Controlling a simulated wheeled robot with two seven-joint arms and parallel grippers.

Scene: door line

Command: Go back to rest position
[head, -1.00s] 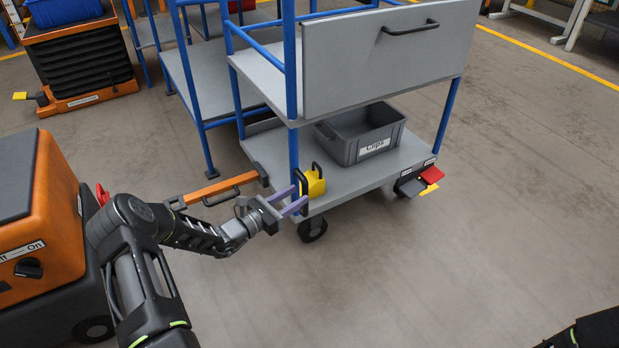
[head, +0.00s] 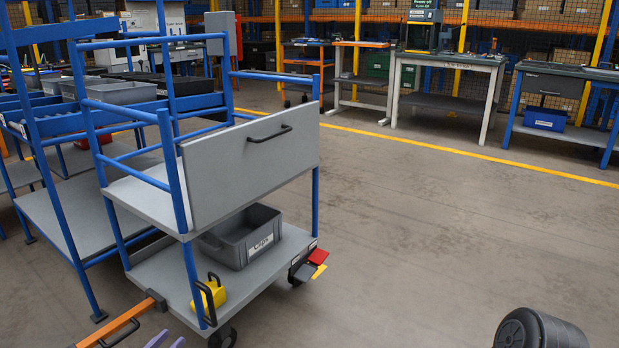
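The rest of the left gripper is cut off by the picture edge. A dark rounded part of my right arm (head: 540,330) shows at the bottom right. My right gripper is out of view.
A blue-framed grey trolley (head: 250,172) stands close at left, with a grey bin (head: 243,238) on its lower shelf. An orange bar with a black handle (head: 122,325) lies beside my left gripper. Workbenches (head: 455,75) stand at the back. The floor at right is clear.

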